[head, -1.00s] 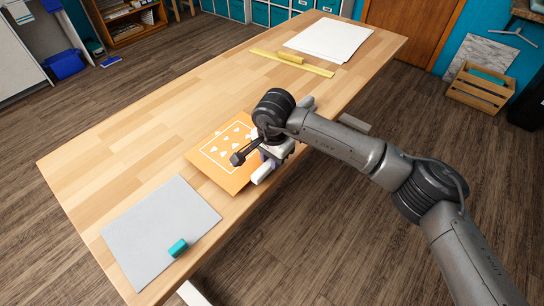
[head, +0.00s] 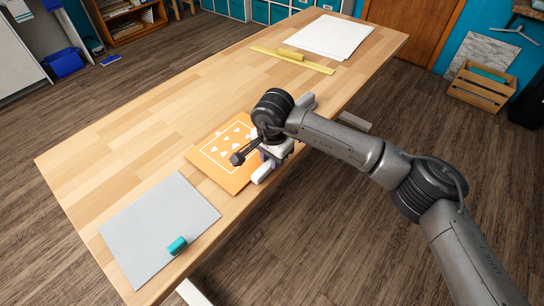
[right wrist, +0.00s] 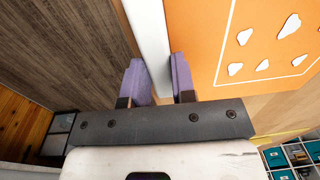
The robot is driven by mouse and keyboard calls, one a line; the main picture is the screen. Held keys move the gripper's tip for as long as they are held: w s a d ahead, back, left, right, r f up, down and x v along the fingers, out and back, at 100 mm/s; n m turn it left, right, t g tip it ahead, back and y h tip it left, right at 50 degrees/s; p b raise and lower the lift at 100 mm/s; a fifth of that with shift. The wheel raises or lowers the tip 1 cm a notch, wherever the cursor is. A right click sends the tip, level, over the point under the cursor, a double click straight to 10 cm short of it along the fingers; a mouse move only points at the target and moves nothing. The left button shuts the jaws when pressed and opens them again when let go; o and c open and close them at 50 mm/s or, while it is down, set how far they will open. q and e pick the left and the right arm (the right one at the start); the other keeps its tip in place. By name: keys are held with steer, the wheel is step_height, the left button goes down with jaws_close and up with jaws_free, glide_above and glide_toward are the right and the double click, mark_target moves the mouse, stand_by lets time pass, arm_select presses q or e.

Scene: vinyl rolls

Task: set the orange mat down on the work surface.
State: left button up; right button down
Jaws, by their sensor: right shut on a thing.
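The orange mat (head: 222,158), printed with a white outline and white shapes, lies level at the near long edge of the wooden work surface (head: 150,125). It looks flat against the wood; I cannot tell whether a small gap is left. A white bar (head: 262,173) runs along its near edge. My right gripper (head: 267,160) is over that edge. In the right wrist view its purple fingers (right wrist: 158,78) are on either side of the white bar (right wrist: 148,30), with the orange mat (right wrist: 275,78) beside it. The arm hides the mat's right corner. My left gripper is out of view.
A grey sheet (head: 155,225) with a teal block (head: 177,245) lies at the near left. The table's middle is clear. A wooden crate (head: 480,90) stands on the floor.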

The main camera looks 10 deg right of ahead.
steer(key=shift+f, duration=0.2)
stand_by(0.3)
steer(key=c, duration=1.2)
jaws_free()
steer(key=o, duration=1.1)
steer(key=shift+c, duration=0.2)
steer(key=shift+o, duration=0.7)
steer(key=shift+r, duration=0.15)
